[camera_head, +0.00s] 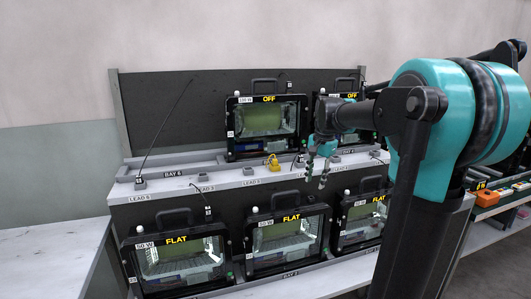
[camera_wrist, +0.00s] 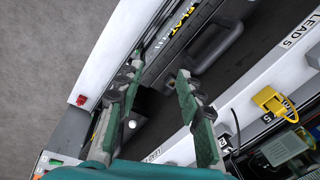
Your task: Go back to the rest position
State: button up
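My gripper (camera_head: 316,181) hangs in front of the shelf rack, near the ledge with the LEAD labels, above the lower row of floodlights. In the wrist view my gripper (camera_wrist: 159,72) has its two green fingers spread apart with nothing between them. A lower floodlight marked FLAT (camera_head: 287,244) is below and left of it. Its black handle (camera_wrist: 215,45) seems to lie beyond the fingertips in the wrist view. My arm covers part of the right side of the rack.
An upper floodlight marked OFF (camera_head: 266,121) stands in the back row. Another FLAT floodlight (camera_head: 176,262) is at lower left. A yellow plug (camera_head: 273,163) sits on the lead ledge (camera_head: 232,181). Orange items (camera_head: 486,197) lie on a shelf at right. A bare white bench (camera_head: 50,260) is at left.

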jog(key=s+d+f+n+t, duration=0.1)
jog(key=s+f+n, duration=0.8)
jog(key=s+f, duration=1.3)
jog(key=shift+s+d+f+t+h, duration=0.4)
jog(key=shift+s+t, duration=0.35)
jog(key=shift+t, duration=0.15)
jog(key=shift+a+r, duration=0.1)
